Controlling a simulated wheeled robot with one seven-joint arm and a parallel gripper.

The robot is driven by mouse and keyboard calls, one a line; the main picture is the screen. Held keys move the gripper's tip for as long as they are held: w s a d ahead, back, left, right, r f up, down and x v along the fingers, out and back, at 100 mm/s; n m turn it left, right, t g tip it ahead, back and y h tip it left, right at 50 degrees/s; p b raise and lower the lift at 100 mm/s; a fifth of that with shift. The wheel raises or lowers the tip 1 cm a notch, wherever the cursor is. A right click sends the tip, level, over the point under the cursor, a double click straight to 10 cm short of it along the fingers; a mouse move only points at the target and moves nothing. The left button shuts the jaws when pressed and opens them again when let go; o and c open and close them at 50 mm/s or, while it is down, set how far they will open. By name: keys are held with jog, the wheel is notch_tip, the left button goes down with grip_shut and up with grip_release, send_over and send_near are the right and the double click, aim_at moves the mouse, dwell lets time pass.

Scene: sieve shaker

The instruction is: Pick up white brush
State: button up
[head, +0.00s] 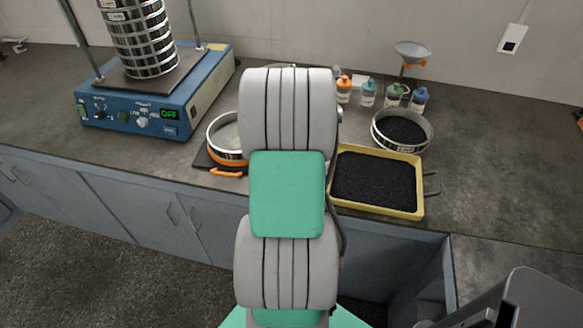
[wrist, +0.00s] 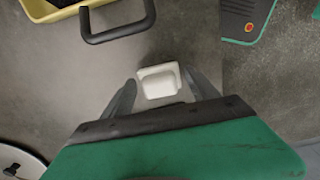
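In the wrist view a small white block-like thing (wrist: 159,83), which looks like the white brush seen end-on, lies in the middle of the picture above the grey worktop. My gripper (wrist: 160,76) is open, with one dark finger on each side of it. Narrow gaps show between the white thing and both fingers. I cannot tell how deep it sits between them. In the head view my own arm covers the middle of the bench, and both the gripper and the brush are hidden behind it.
A yellow tray (head: 338,201) of black grains with a wire handle stands right of my arm, with a sieve (head: 402,130) behind it. Several small bottles (head: 368,93) stand at the back. A blue shaker (head: 200,85) stands left. The right worktop is clear.

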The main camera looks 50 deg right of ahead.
jog(key=c, duration=1.2)
jog(key=shift+o, duration=0.2)
jog(key=shift+r, duration=0.15)
jog(key=shift+r, duration=0.3)
notch_tip(320, 180, up, 2)
jog(key=shift+r, duration=0.2)
jog(key=s+a+r+b, duration=0.1)
jog(key=s+a+r, duration=0.1)
jog(key=a+r, duration=0.7)
jog(key=a, duration=0.4)
jog(key=shift+a+r+b, duration=0.35)
jog(key=shift+a+r, duration=0.05)
